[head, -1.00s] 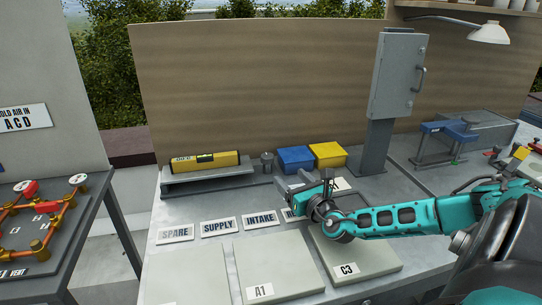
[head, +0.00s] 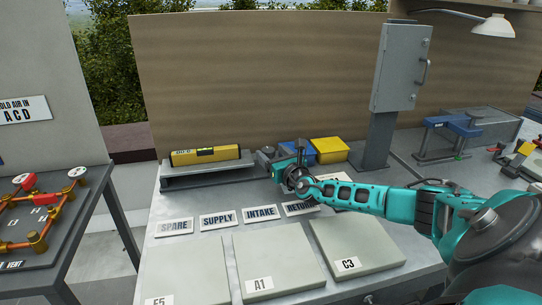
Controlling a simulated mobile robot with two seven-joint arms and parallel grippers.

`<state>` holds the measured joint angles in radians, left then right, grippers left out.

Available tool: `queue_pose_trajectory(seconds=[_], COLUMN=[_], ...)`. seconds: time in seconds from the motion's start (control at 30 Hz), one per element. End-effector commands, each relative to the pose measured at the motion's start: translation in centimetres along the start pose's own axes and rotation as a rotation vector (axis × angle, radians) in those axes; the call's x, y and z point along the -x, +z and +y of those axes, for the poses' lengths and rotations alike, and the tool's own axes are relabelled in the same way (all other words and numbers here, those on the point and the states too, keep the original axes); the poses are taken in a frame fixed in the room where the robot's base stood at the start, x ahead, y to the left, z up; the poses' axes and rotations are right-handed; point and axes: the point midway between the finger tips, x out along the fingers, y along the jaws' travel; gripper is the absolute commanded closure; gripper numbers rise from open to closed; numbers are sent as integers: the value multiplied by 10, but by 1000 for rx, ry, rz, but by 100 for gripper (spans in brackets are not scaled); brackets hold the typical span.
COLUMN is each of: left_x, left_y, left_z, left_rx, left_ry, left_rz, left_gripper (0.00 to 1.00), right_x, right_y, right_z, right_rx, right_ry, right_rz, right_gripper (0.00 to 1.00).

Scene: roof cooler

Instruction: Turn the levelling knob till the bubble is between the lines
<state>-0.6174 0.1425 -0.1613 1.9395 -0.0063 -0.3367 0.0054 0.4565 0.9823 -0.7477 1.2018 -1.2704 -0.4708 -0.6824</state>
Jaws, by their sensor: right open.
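A yellow spirit level (head: 182,158) lies on a grey raised plate (head: 212,173) at the back left of the bench. Its small greenish vial (head: 205,152) is in its middle; the bubble and lines are too small to read. The grey levelling knob (head: 267,150) stands just beyond the plate's right end, mostly hidden by my right gripper. My right gripper (head: 268,160) is open, with its fingers pointing left at the knob, one on each side as far as I can see. I cannot tell whether they touch it. My left gripper is out of view.
A blue bin (head: 327,150) and a yellow bin (head: 330,144) stand close behind my right gripper. Label plates such as SUPPLY (head: 217,219) and pale panels (head: 270,262) lie in front. A grey cabinet on a post (head: 376,140) stands to the right.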

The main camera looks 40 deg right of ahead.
Motion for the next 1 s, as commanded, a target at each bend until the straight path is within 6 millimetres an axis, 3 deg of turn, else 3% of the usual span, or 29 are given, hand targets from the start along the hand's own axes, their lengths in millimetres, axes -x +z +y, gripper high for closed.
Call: queue_pose_trajectory(seconds=[0.2, 0.5, 1.0], left_x=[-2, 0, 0], left_y=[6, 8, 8], left_z=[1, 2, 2], left_rx=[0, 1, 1], left_ry=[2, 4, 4], left_rz=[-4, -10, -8], left_gripper=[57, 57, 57], right_x=[-13, -14, -14], right_y=[0, 0, 0], right_z=[0, 0, 0], right_rx=[0, 0, 1], right_ry=[0, 0, 0], right_rz=[0, 1, 1], right_gripper=[31, 31, 78])
